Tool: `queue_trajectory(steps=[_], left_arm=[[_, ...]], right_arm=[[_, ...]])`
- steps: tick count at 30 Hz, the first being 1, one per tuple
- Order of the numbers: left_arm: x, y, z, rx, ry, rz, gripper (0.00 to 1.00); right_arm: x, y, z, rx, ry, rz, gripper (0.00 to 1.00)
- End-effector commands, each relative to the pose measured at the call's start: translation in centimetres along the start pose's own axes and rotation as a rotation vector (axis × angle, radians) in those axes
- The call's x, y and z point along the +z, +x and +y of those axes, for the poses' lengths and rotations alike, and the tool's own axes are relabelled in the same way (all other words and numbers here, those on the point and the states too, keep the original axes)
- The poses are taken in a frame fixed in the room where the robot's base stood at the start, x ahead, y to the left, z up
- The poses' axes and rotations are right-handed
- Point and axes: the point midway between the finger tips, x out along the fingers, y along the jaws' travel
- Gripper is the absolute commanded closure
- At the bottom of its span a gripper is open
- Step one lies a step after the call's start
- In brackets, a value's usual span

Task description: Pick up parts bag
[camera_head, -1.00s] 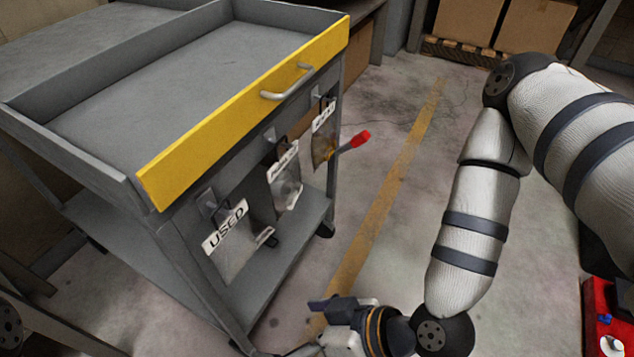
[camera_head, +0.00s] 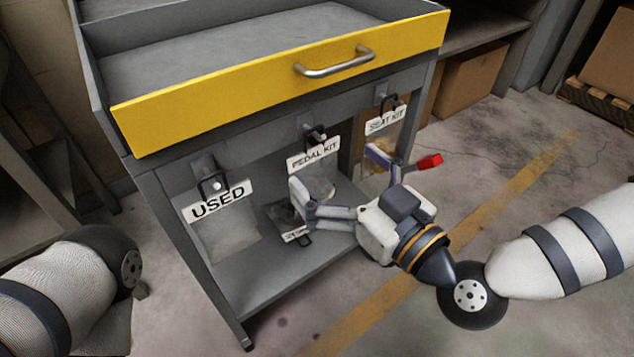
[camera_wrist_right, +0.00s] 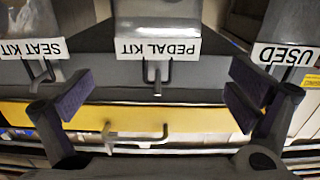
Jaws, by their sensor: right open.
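Clear parts bags with white labels hang from hooks under the cart's yellow drawer. The USED bag (camera_head: 228,235) hangs at left, the PEDAL KIT bag (camera_head: 319,182) in the middle, the SEAT KIT bag (camera_head: 384,142) at right. My right gripper (camera_head: 338,175) is open and empty in front of the PEDAL KIT bag, partly covering it. In the right wrist view, upside down, the PEDAL KIT bag (camera_wrist_right: 158,14) sits centred between the spread fingers, beyond their tips. The SEAT KIT bag (camera_wrist_right: 28,17) and the USED bag (camera_wrist_right: 292,22) flank it. My left gripper is out of view.
The grey cart (camera_head: 172,235) has a yellow drawer front (camera_head: 225,91) with a metal handle (camera_head: 335,63) above the bags. A red-tipped lever (camera_head: 429,162) is close right of my gripper. A dark item with a label (camera_head: 296,234) shows below. Floor at right is clear.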

Motion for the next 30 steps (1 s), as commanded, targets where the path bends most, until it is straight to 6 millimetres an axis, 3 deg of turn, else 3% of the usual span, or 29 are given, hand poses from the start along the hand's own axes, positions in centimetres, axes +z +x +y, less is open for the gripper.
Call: queue_trajectory(steps=[10, 18, 27, 30], left_arm=[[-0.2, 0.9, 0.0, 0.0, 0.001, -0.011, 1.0], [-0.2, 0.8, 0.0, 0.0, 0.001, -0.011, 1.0], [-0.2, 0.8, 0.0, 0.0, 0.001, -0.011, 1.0], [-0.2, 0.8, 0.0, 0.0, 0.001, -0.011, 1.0]], right_arm=[[0.9, 5.5, 0.1, 0.0, 0.003, -0.002, 0.0], [0.7, 5.9, 0.2, 0.0, 0.003, -0.002, 0.02], [0.7, 5.9, 0.2, 0.0, 0.003, -0.001, 0.68], [0.7, 5.9, 0.2, 0.0, 0.003, -0.001, 0.68]])
